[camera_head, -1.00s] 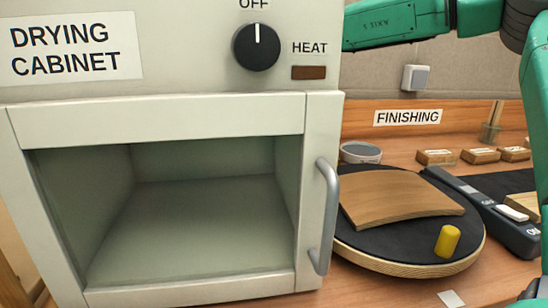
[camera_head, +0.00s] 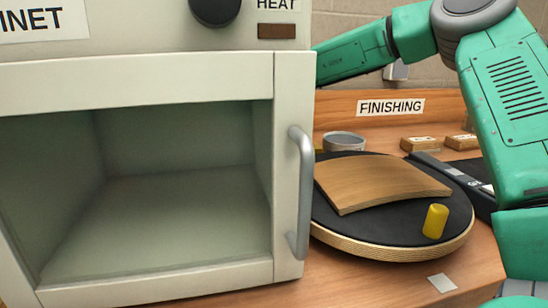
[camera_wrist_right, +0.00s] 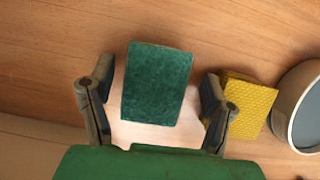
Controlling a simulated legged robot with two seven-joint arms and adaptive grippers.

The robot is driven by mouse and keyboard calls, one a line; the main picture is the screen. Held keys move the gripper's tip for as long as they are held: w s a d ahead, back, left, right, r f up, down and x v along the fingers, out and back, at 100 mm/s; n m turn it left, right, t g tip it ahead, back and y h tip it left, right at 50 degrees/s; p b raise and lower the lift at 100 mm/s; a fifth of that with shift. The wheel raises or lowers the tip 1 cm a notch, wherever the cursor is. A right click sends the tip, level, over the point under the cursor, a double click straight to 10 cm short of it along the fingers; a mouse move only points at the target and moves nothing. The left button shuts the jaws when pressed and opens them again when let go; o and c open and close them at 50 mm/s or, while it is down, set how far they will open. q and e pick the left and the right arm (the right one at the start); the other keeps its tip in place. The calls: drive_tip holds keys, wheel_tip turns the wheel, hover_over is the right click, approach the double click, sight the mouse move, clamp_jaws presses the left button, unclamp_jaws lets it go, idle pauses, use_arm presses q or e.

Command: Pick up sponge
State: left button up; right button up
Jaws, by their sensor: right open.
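In the right wrist view, my right gripper (camera_wrist_right: 157,84) is open over a wooden surface. A dark green rectangular pad (camera_wrist_right: 157,110) with a rough face lies between its two spread fingers, with small gaps on both sides. A yellow textured block (camera_wrist_right: 245,105), sponge-like, lies just right of the right finger, which partly covers it. I cannot tell which of the two is the sponge the task names. In the head view neither pad nor block shows, and both grippers are out of view.
A round pale container (camera_wrist_right: 305,100) stands right of the yellow block. In the head view, the drying cabinet (camera_head: 150,80) stands open-fronted at left. A round black-topped board (camera_head: 390,235) bears a bent wooden sheet (camera_head: 380,185) and a yellow cylinder (camera_head: 435,221).

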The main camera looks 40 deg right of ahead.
drive_tip(key=shift+d, duration=0.2)
drive_tip(key=shift+r, duration=0.1)
drive_tip(key=shift+c, duration=0.4)
drive_tip(key=shift+a+r, duration=0.1)
drive_tip(key=shift+a, duration=0.1)
drive_tip(key=c, duration=0.7)
drive_tip(key=shift+a+r, duration=0.1)
drive_tip(key=shift+a, duration=0.15)
drive_tip(key=shift+c, duration=1.4)
drive_tip(key=shift+a, duration=0.3)
drive_tip(key=shift+d+r, duration=0.2)
drive_tip(key=shift+r, duration=0.05)
drive_tip(key=r+p, duration=0.1)
drive_tip(key=r, duration=0.1)
drive_tip(key=d+r+p, duration=0.1)
drive_tip(key=r, duration=0.1)
drive_tip(key=shift+r, duration=0.15)
drive_tip(key=r, duration=0.2)
drive_tip(key=a+r+p, duration=0.1)
drive_tip(key=r, duration=0.1)
drive_tip(key=shift+r, duration=0.2)
drive_tip(key=shift+a+r, duration=0.1)
drive_tip(key=shift+r, duration=0.35)
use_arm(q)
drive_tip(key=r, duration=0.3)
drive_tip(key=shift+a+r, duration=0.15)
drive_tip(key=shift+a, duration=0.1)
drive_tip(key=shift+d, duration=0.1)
use_arm(e)
drive_tip(key=shift+f, duration=0.1)
